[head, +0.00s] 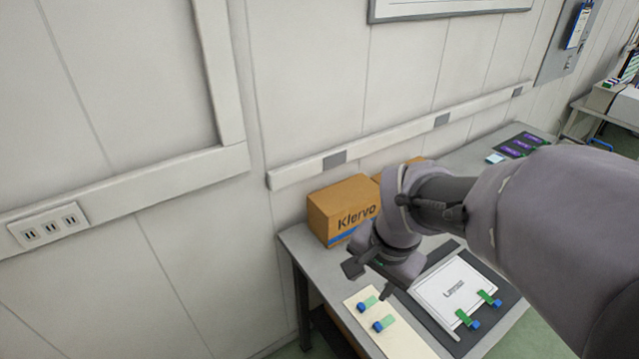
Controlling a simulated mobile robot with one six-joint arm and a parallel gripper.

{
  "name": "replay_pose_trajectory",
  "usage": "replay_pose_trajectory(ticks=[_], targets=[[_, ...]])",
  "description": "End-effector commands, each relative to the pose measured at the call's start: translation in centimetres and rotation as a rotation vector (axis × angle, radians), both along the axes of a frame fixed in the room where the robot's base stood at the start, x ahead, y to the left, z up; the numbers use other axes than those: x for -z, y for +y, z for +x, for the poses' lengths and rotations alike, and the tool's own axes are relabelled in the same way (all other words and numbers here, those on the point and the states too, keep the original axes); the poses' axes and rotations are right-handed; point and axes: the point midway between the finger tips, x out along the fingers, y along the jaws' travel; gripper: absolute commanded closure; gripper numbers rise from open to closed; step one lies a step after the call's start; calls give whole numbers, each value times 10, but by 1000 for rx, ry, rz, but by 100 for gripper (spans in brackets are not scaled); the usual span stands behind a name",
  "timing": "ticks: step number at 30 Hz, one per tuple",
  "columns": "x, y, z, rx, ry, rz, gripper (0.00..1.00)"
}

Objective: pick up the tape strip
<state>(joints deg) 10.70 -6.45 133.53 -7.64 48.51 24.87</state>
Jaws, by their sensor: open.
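Two tape strips, green with blue ends, lie on a cream card (403,345) at the front of the table; one is the farther strip (369,302), the other the nearer strip (386,323). Two more green strips with blue ends, one on the left (466,317) and one on the right (488,297), sit at the front edge of a white panel (445,283). My gripper (371,280) is open, pointing down, and appears above and behind the card. I see nothing between its fingers. Its exact height over the card is hard to tell.
A brown "Klervo" box (338,208) stands at the table's back left, with another box (413,164) partly behind my arm. The white panel rests on a dark mat (502,323). Purple-marked dark cards (521,146) lie at the far end. A wall runs behind the table.

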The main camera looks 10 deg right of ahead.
Motion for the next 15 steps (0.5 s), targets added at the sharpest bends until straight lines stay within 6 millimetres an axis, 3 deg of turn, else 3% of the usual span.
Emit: replay_pose_trajectory(ticks=[9,11,15], targets=[[54,-57,24,281,196,11,55],[65,-60,25,300,209,12,55],[105,-60,24,305,213,12,55]])
